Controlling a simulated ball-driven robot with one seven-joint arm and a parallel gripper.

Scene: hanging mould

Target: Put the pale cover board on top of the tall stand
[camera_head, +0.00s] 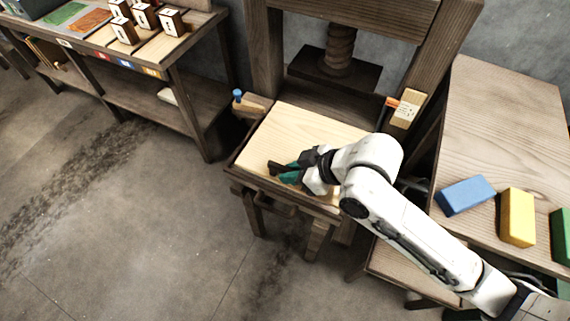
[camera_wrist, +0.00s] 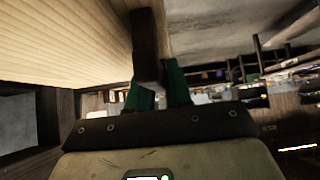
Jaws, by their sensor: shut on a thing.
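The pale board (camera_head: 300,131) lies flat on the bed of a dark wooden screw press, and its underside or face fills the upper left of the wrist view (camera_wrist: 60,45). My gripper (camera_head: 288,175) is at the board's near-left part. Its green fingers (camera_wrist: 160,88) are shut on a dark bar (camera_wrist: 145,40) beside the board's edge. The bar also shows in the head view (camera_head: 276,167). I cannot tell whether it is fixed to the board. My arm hides the board's right part. I cannot make out which thing is the tall stand.
The press screw (camera_head: 340,48) stands behind the board. A blue-topped peg (camera_head: 238,96) is at its left and a small labelled block (camera_head: 407,108) at its right. The right table (camera_head: 505,110) bears blue (camera_head: 465,195), yellow (camera_head: 517,217) and green blocks. The floor at left is clear.

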